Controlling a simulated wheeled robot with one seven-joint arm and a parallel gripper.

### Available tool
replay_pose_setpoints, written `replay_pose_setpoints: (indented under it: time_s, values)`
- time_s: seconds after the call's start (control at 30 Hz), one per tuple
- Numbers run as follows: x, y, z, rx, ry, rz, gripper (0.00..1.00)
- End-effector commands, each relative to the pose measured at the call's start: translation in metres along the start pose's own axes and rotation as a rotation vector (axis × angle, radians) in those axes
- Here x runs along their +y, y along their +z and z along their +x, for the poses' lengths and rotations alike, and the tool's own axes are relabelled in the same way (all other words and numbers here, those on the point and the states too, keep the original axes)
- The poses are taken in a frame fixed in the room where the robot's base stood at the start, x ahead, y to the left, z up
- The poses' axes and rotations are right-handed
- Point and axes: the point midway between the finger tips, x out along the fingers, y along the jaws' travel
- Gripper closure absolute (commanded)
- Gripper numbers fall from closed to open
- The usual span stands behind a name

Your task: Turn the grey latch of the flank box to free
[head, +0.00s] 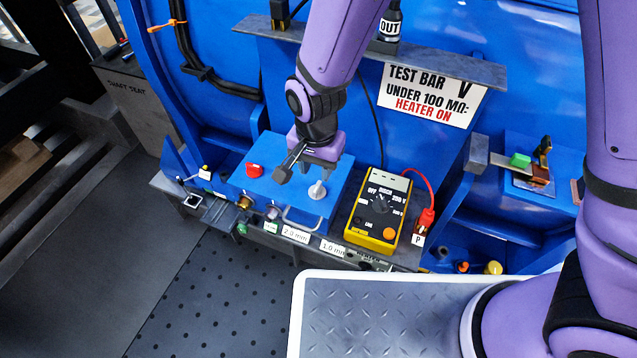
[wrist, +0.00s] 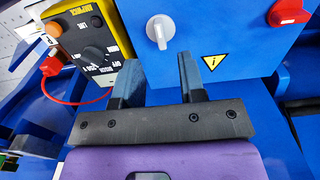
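The flank box (head: 338,190) is a blue box on the shelf, and its face fills the upper right of the wrist view (wrist: 240,38). The grey latch (head: 317,190) is a light grey knob on that face. In the wrist view the latch (wrist: 160,30) shows whole, with its narrow bar running roughly up and down. My gripper (wrist: 157,68) is open, with nothing between its fingers. Its fingertips lie just below the latch in the wrist view, apart from it. In the head view my gripper (head: 305,165) hangs over the box, close to the latch.
A red knob (head: 254,170) sits on the box's left part. A yellow meter (head: 377,210) with a red lead (head: 427,215) stands just right of the box. A wire handle (head: 300,222) and labelled parts line the front edge. A tray (head: 380,310) stands in front.

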Motion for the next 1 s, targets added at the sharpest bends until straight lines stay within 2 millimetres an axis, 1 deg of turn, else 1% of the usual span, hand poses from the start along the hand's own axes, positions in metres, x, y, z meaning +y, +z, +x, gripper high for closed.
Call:
replay_pose_setpoints:
  time_s: [0.03,0.2,0.4,0.6,0.83,0.87,0.9,0.97,1.0]
  values:
    - [0.001,0.0,0.01,-0.002,0.004,0.001,0.63]
    - [0.001,0.0,0.037,-0.002,0.002,0.001,0.63]
    - [0.001,0.0,0.058,-0.001,0.001,0.0,0.63]
    - [0.001,0.0,0.065,-0.001,0.0,0.0,0.63]
    - [0.0,0.0,0.065,-0.001,-0.001,0.0,0.63]
    - [0.0,0.0,0.065,-0.001,-0.001,0.0,0.67]
    - [0.0,0.0,0.065,-0.001,-0.001,0.0,0.77]
    - [0.0,0.0,0.065,-0.001,-0.001,0.0,0.9]
    - [0.0,0.0,0.065,0.0,-0.001,0.0,1.0]
